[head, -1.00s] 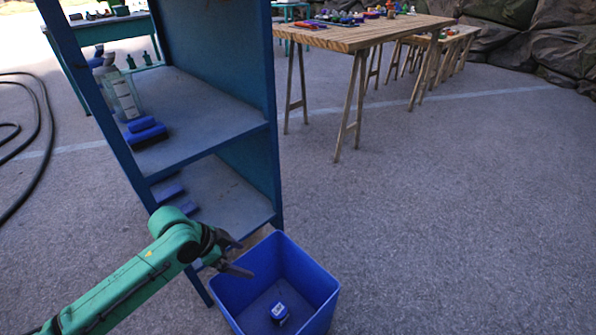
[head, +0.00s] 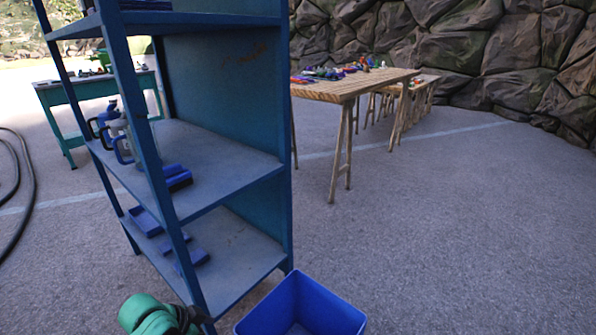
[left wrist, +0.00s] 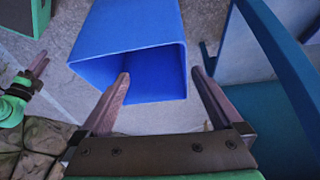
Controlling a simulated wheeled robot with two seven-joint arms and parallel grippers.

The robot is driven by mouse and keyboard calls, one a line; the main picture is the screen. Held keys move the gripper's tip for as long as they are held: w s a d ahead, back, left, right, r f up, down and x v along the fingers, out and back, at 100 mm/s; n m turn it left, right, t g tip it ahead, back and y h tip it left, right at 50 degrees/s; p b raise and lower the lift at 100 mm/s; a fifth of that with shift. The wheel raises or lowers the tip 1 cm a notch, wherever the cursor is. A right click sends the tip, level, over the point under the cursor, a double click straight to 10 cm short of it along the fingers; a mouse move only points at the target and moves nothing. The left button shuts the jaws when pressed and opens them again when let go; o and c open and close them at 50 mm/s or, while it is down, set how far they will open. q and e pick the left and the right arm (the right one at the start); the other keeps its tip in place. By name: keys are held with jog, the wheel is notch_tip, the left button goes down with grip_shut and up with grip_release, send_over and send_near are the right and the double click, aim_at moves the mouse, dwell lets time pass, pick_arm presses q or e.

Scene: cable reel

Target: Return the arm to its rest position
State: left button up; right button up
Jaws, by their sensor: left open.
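My left arm (head: 150,314) shows at the bottom edge of the head view, left of the blue bin (head: 296,305); its gripper is mostly cut off there. In the left wrist view, my left gripper (left wrist: 160,75) is open, with nothing between its two fingers. The blue bin (left wrist: 125,32) stands beyond the fingertips in that view. A green arm part with a finger at the left edge looks like my right gripper (left wrist: 38,68); its opening cannot be made out. The bin's floor is cut off in the head view.
A blue shelf (head: 215,165) stands just behind the bin, with jugs (head: 118,135) and blue items (head: 177,177) on it. A wooden table (head: 350,88) and a green table (head: 90,92) stand farther back. The right-hand floor is clear.

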pick_arm(q)
jog(key=s+a+f+n+g+y, duration=0.2)
jog(key=s+f+n+y, duration=0.35)
jog(key=s+f, duration=1.65)
jog(key=s+a+r+p, duration=0.2)
jog(key=s+r+p, duration=0.2)
jog(key=p, duration=0.7)
jog(key=s+a+r+n+h+p, duration=0.1)
jog(key=s+r+p, duration=0.3)
jog(key=s+p, duration=0.3)
jog(key=shift+a+r+g+p, duration=0.2)
jog(key=shift+a+g+p, duration=0.2)
jog(key=shift+p, duration=1.55)
pick_arm(e)
jog(key=s+d+r, duration=0.3)
jog(key=s+r, duration=0.7)
jog(key=s, duration=0.3)
jog(key=shift+s+n, duration=0.15)
jog(key=shift+n, duration=0.15)
